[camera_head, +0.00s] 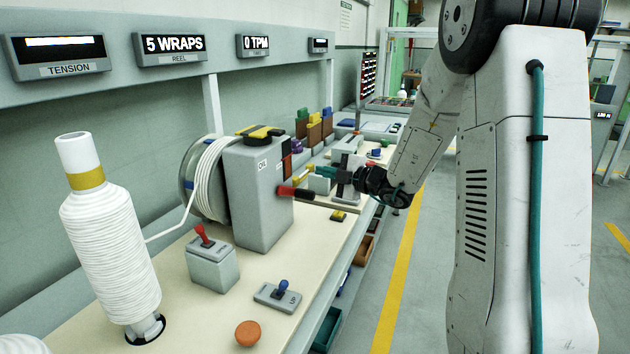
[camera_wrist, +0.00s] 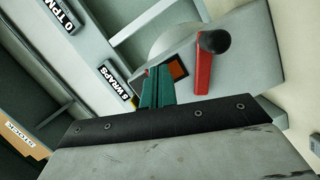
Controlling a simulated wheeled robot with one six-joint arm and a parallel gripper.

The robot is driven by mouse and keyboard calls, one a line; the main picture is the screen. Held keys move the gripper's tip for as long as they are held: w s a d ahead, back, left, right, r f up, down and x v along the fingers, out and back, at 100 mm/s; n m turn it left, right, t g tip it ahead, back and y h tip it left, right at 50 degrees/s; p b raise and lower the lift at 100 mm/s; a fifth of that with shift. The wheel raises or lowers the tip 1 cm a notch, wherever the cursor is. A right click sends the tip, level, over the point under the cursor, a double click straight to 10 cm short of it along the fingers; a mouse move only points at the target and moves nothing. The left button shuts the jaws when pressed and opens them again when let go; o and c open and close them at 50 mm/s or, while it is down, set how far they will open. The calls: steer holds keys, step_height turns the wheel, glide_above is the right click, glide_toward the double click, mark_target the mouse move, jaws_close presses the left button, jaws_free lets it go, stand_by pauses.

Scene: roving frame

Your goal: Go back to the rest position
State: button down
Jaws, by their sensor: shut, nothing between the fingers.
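My gripper (camera_head: 325,171) is at the end of my arm, over the far part of the bench, just right of the grey reel box (camera_head: 258,195). Its teal fingers are together with nothing between them. In the wrist view the fingers (camera_wrist: 155,88) point toward the reel box face, close to a dark orange square (camera_wrist: 178,68). A red lever with a black knob (camera_wrist: 205,68) is right of the fingers there; it also shows in the head view (camera_head: 296,191) below my gripper. I cannot tell the exact gap between fingers and box.
A white yarn spool (camera_head: 110,250) stands at the front left, its strand running to the wound reel (camera_head: 207,180). A red-handled switch (camera_head: 212,262), a blue toggle (camera_head: 278,296) and an orange knob (camera_head: 248,333) sit on the bench. Displays read "5 WRAPS" (camera_head: 174,45) and "0 TPM" (camera_head: 260,43).

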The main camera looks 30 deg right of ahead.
steer(key=s+d+r, duration=0.1)
steer(key=s+d, duration=0.3)
steer(key=s, duration=0.1)
steer(key=shift+r, duration=0.3)
steer(key=shift+s, duration=0.1)
steer(key=s+a+f+n+g+y, duration=0.15)
steer(key=s+a+n+g, duration=0.55)
steer(key=n, duration=0.9)
steer(key=s+a+f+n+g+y, duration=0.15)
steer(key=s+a+n+g, duration=0.35)
steer(key=s+a+n, duration=0.75)
steer(key=s+d+r+n+g+h, duration=0.1)
steer(key=s+n+h, duration=0.4)
steer(key=n, duration=0.7)
steer(key=s+d+r+n+g+h, duration=0.1)
steer(key=s+n+h, duration=0.4)
steer(key=s+n, duration=0.5)
steer(key=shift+r+n, duration=0.9)
steer(key=shift+n, duration=0.25)
